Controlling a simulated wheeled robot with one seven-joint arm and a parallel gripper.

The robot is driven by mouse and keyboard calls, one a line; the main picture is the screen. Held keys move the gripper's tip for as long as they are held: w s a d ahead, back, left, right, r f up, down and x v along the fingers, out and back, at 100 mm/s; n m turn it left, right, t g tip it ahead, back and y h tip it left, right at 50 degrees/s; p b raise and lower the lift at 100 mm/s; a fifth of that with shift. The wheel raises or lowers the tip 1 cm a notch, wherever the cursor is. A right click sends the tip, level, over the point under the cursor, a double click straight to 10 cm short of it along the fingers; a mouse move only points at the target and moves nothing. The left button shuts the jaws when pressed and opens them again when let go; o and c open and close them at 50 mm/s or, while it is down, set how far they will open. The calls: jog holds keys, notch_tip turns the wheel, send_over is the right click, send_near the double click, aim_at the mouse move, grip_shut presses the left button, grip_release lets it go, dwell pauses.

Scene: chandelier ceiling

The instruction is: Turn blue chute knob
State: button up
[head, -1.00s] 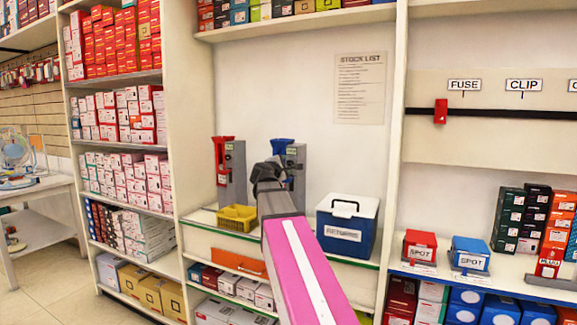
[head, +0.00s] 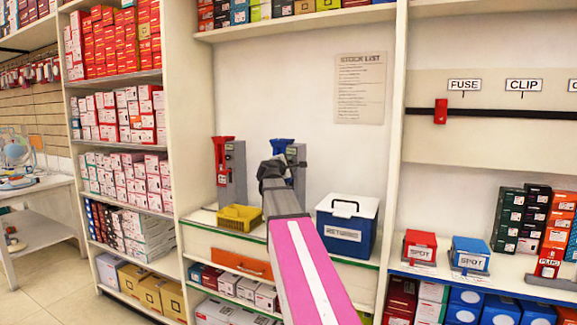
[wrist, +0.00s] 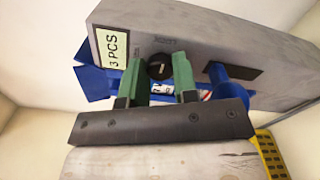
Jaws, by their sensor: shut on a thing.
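The blue chute is a grey upright dispenser with a blue hopper (head: 279,146) on the counter; the hopper also shows at left in the wrist view (wrist: 92,80). Its grey body (wrist: 225,35) bears a "3 PCS" label (wrist: 112,50). My gripper (head: 270,172) is in front of it and covers much of it in the head view. In the wrist view my gripper's green fingers (wrist: 161,80) stand on either side of a dark round knob (wrist: 159,67) and are shut on it. A blue spout-like part (wrist: 230,86) lies right of the fingers.
A red-topped dispenser (head: 229,175) stands close on the left. A yellow basket (head: 240,217) sits in front of it; its edge shows in the wrist view (wrist: 268,155). A blue cooler box marked "RETURNS" (head: 346,225) stands right of my arm.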

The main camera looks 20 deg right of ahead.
jog(key=shift+n, duration=0.3)
jog(key=n, duration=0.3)
jog(key=shift+n, duration=0.3)
jog(key=n, duration=0.4)
jog(key=shift+n, duration=0.3)
jog(key=n, duration=0.4)
jog(key=shift+n, duration=0.3)
jog(key=shift+a+n, duration=0.1)
jog(key=shift+n, duration=2.1)
jog(key=o, duration=0.9)
